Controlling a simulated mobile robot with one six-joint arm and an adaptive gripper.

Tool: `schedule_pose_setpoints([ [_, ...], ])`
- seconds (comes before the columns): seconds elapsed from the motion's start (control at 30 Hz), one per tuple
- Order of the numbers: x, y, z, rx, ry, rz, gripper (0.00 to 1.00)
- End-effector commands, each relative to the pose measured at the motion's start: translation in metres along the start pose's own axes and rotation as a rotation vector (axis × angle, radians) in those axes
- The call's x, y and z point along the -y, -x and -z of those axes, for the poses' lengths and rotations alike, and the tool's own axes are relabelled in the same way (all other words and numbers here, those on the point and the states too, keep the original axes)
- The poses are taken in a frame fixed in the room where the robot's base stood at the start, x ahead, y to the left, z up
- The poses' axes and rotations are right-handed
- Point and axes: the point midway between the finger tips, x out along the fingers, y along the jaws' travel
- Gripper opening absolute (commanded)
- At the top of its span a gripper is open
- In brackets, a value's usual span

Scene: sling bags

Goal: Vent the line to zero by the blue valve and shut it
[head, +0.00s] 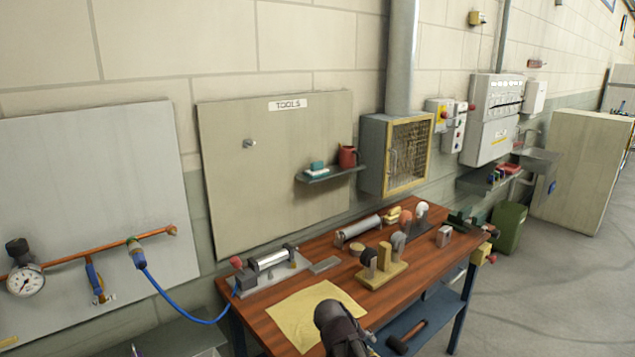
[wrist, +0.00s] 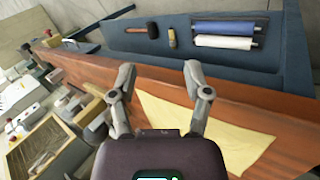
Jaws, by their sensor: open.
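The blue valve (head: 95,277) hangs on a branch below the copper line (head: 80,258), on the grey wall panel at the left of the head view. Its lever looks roughly in line with the branch, and a small label marked VENT sits beside it. A round pressure gauge (head: 26,280) is left of it; its reading is too small to tell. A blue hose (head: 165,298) runs from a coupling (head: 137,253) on the line to the bench. My gripper (wrist: 160,70) is open and empty above the bench, well right of the valve. The valve is not in the wrist view.
The wooden workbench (head: 262,308) carries a yellow cloth (head: 300,305), a cylinder device (head: 268,265) and a wooden stand (head: 382,275). A shelf (head: 330,174) juts from the tool board. The lower blue shelf (wrist: 120,35) holds a hammer (wrist: 135,28) and rolls.

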Motion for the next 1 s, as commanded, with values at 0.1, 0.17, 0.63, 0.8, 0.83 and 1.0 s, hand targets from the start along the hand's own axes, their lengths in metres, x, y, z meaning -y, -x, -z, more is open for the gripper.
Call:
schedule_pose_setpoints([
  [0.1,-0.002,-0.014,-0.027,0.043,-0.103,0.12,0.63],
  [0.17,-0.002,-0.019,-0.039,0.063,-0.154,0.182,0.63],
  [0.63,0.006,-0.028,-0.094,0.162,-0.444,0.546,0.63],
  [0.8,0.006,-0.028,-0.096,0.168,-0.462,0.57,0.63],
  [0.83,0.006,-0.028,-0.096,0.168,-0.462,0.571,0.63],
  [1.0,0.006,-0.028,-0.096,0.167,-0.46,0.569,0.63],
])
